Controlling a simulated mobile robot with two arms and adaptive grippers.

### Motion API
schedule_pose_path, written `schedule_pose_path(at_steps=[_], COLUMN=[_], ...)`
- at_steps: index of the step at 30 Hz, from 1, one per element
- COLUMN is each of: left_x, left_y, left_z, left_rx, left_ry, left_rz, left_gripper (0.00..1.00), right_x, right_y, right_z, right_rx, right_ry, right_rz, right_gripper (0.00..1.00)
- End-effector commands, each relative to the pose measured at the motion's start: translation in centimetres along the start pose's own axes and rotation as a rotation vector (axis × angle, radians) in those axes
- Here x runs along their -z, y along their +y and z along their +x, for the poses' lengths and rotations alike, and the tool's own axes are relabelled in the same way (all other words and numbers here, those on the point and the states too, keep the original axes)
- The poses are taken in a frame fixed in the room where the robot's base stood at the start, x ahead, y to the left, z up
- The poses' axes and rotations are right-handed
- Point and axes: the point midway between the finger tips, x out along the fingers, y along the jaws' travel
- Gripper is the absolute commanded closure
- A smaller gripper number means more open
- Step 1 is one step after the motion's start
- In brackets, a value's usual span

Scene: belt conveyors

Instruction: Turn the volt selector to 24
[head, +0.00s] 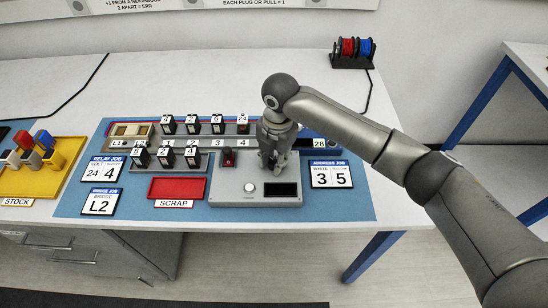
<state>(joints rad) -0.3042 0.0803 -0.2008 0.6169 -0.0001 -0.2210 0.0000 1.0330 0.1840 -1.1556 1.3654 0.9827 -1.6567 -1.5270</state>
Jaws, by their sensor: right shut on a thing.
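My right gripper (273,160) points down over the grey test box (225,190). It is shut on a small knob at the box's upper right, which I take for the volt selector; the fingers hide the knob, so its setting cannot be read. The box also has a white round button (250,187), a dark display (281,190) with no readable figures, and a red switch (229,158). The relay job card (105,169) at the left shows volt 24 and a 4. My left gripper is not in view.
Several black relays (193,124) stand in a rail behind the box. A red scrap tray (178,187) lies left of the box. A yellow stock holder (60,180) is at far left. The address job card (331,174) lies to the right. Spools (356,47) stand at the back.

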Motion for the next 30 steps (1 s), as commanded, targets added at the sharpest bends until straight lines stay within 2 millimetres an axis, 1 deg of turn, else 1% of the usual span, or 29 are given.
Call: schedule_pose_path(at_steps=[5, 10, 21, 30], left_x=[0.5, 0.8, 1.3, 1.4], left_y=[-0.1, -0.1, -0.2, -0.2], left_z=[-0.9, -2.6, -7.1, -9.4], left_rx=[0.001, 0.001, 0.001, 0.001], left_ry=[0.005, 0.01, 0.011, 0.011], left_rz=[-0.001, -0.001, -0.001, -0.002], left_gripper=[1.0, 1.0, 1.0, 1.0], right_x=[0.0, 0.1, 0.2, 0.2], right_y=[0.0, 0.0, 0.0, 0.0], right_z=[-0.2, -0.4, -0.5, -0.2], right_rx=[0.001, 0.002, 0.003, 0.003], right_ry=[-0.002, -0.007, -0.028, -0.043], right_rz=[0.04, 0.129, 0.436, 0.649], right_gripper=[0.97, 0.97, 0.97, 0.97])
